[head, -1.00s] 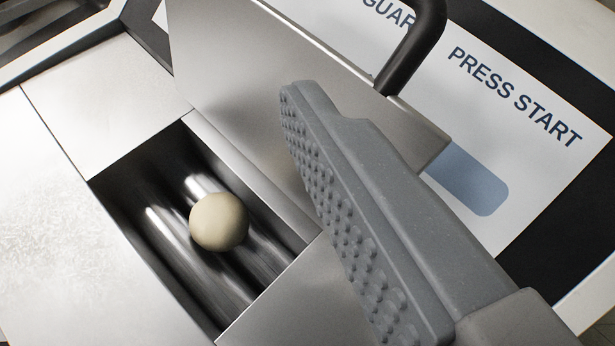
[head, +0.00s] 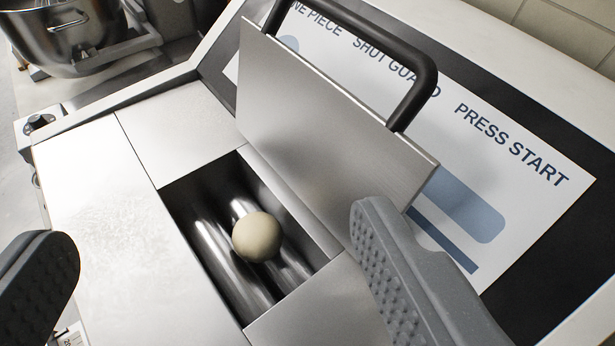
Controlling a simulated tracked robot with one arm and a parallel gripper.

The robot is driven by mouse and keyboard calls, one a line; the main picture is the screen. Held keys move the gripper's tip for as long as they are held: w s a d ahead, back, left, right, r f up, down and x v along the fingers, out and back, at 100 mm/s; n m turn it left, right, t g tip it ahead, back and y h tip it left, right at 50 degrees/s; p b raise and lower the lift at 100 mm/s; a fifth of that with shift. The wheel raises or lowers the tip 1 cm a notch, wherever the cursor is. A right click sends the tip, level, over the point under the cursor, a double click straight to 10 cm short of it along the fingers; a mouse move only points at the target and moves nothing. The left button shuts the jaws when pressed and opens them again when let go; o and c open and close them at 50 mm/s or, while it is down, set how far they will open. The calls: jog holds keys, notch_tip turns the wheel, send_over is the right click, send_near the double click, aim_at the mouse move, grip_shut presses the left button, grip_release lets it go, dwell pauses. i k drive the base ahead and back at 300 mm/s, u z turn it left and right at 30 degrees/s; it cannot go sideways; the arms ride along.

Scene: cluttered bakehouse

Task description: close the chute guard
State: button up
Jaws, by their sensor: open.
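The chute guard (head: 320,125) is a flat steel plate with a black bar handle (head: 418,85) on its upper side. It stands raised, hinged along the back edge of the chute opening (head: 205,235). A pale dough ball (head: 257,237) lies in the opening on shiny metal rollers. My gripper (head: 215,245) is open, with one grey studded finger at the lower left and the other at the lower right. The right finger appears in front of the guard's lower right corner; I cannot tell whether they touch. Nothing is between the fingers except the view of the chute.
A white instruction panel (head: 500,165) reading "SHUT GUARD" and "PRESS START" is behind the guard. A steel mixer bowl (head: 65,35) stands at the upper left. Flat steel top (head: 95,225) surrounds the opening. A dark knob (head: 40,122) sits at the left.

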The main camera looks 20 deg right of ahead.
aim_at(334, 151)
jog(key=k, duration=1)
